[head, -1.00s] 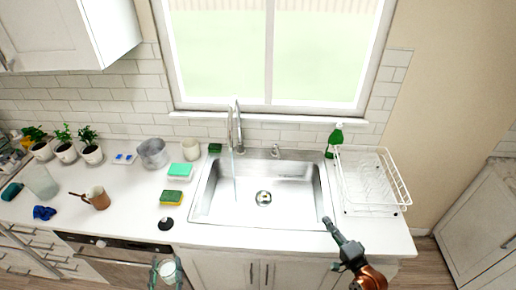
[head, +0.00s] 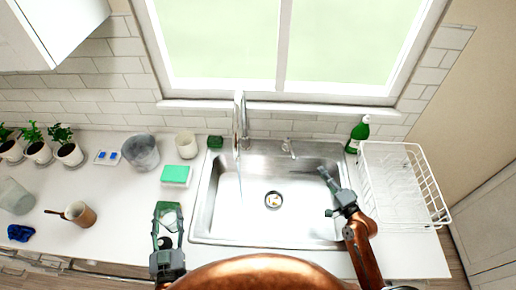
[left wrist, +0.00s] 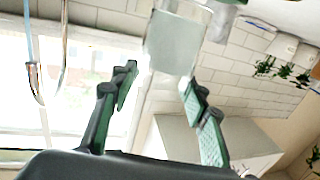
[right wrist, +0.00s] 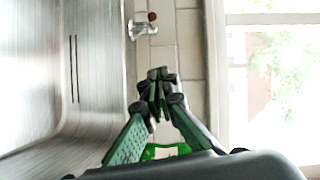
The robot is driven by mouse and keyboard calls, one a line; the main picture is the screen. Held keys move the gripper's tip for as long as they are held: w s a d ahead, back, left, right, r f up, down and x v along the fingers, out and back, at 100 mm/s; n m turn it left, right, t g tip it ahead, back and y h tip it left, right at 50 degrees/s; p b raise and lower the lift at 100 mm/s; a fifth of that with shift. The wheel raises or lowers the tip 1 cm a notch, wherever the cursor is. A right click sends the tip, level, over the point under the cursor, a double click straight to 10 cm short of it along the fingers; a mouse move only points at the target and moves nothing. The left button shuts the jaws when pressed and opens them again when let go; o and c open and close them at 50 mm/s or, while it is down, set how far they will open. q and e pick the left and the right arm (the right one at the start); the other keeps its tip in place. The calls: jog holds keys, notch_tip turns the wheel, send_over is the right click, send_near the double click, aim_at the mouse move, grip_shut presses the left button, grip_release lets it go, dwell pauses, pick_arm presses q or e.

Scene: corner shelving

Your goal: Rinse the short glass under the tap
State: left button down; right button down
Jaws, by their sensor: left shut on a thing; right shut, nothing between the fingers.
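The short glass (head: 171,216), small and clear, is between the fingers of my left gripper (head: 168,214), over the counter left of the sink. The gripper is shut on it. In the left wrist view a pale translucent shape, seemingly this glass (left wrist: 172,45), shows by the fingertips (left wrist: 158,78). The tap (head: 238,120) stands behind the sink, and a thin water stream (head: 240,185) falls from it. The steel sink (head: 225,215) holds no dishes. My right gripper (head: 324,174) is shut and empty above the sink's right side; its tips meet in the right wrist view (right wrist: 157,78).
A teal sponge (head: 175,174), cream cup (head: 186,145) and grey jar (head: 141,152) stand left of the sink. A white dish rack (head: 405,185) and green bottle (head: 358,134) are right. My left gripper hides some counter.

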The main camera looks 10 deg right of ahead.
pick_arm(q)
jog(key=shift+f+b, duration=0.45)
jog(key=shift+b, duration=0.05)
pick_arm(e)
send_near(291, 149)
jog(key=w+d, duration=0.4)
jog(key=d, duration=0.1)
pick_arm(q)
jog(key=shift+s, duration=0.1)
pick_arm(e)
jog(key=a, duration=0.4)
jog(key=shift+w+a+f, duration=0.25)
jog(key=shift+w+f, duration=0.05)
